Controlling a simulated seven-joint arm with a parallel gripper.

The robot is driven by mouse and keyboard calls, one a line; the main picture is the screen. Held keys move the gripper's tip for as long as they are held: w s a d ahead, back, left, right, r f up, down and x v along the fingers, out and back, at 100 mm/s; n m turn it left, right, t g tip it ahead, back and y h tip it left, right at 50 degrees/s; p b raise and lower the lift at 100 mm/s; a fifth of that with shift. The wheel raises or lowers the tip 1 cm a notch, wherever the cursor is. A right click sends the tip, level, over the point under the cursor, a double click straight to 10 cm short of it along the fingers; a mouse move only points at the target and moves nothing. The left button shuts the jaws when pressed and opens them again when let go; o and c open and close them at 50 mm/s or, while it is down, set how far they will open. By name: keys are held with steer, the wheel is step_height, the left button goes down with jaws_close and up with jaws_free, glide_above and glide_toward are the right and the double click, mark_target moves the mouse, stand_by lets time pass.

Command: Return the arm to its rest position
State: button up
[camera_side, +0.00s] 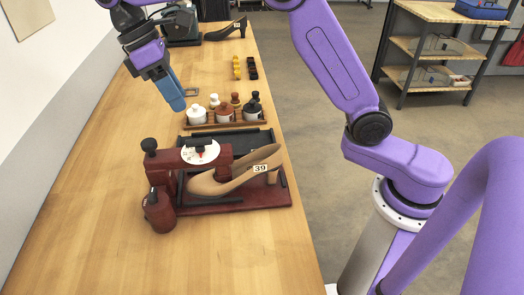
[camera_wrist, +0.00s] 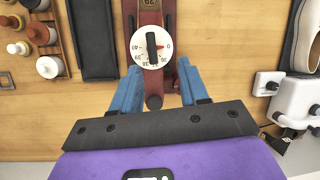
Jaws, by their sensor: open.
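My gripper (camera_side: 177,103) hangs above the wooden table, left of and beyond the dark red shoe device, its blue fingers pointing down. In the wrist view my gripper (camera_wrist: 159,72) is open, with nothing between the fingers; below them shows the device's round white dial (camera_wrist: 150,47) with a dark pointer. The dark red device (camera_side: 245,203) stands on the table with a tan heeled shoe (camera_side: 215,184) on it, tagged 39. The gripper is apart from both. No marked rest position shows.
A wooden rack (camera_side: 220,124) of lidded pots and a dark tray (camera_side: 250,138) stand behind the device. A black heeled shoe (camera_side: 226,33) and a dark machine (camera_side: 180,27) are at the far end. The table's near part is clear. A shelf unit (camera_side: 433,47) stands on the floor at right.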

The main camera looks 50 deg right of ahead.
steer(key=s+d+f+t+y, duration=0.1)
steer(key=s+d+f, duration=0.2)
steer(key=s, duration=0.6)
steer(key=s+d+f+n+t, duration=0.1)
steer(key=s+d+f, duration=0.2)
steer(key=s+d, duration=0.4)
steer(key=s+d+f+t+y, duration=0.1)
steer(key=s+d+f, duration=0.2)
steer(key=s, duration=0.9)
steer(key=d, duration=0.3)
steer(key=shift+s+n+t+y, duration=0.15)
steer(key=shift+n+t+y, duration=0.15)
steer(key=shift+t, duration=0.1)
steer(key=shift+a, duration=0.1)
steer(key=shift+c, duration=0.2)
